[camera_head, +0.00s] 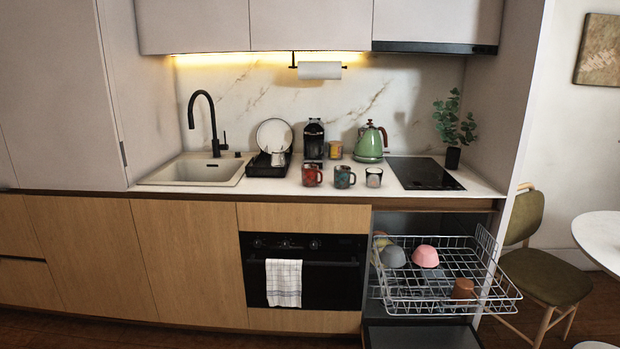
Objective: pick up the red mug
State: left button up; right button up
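The red mug (311,176) stands upright on the kitchenette worktop near its front edge, above the oven. Its handle seems to point right. A grey-teal mug (343,177) stands just to its right, with a small gap. Neither of my grippers shows in the head view, and no arm is in the picture.
Below right, a pulled-out wire dishwasher basket (440,306) juts forward. Floor before the oven (305,275) looks clear.

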aim_at(310, 172)
jog(key=i+j+z, duration=0.15)
jog(key=z, duration=0.3)
jog(key=i+j+z, duration=0.2)
jog(key=z, duration=0.2)
jog(key=i+j+z, duration=0.1)
jog(key=j+z, duration=0.2)
jog(key=z, duration=0.15)
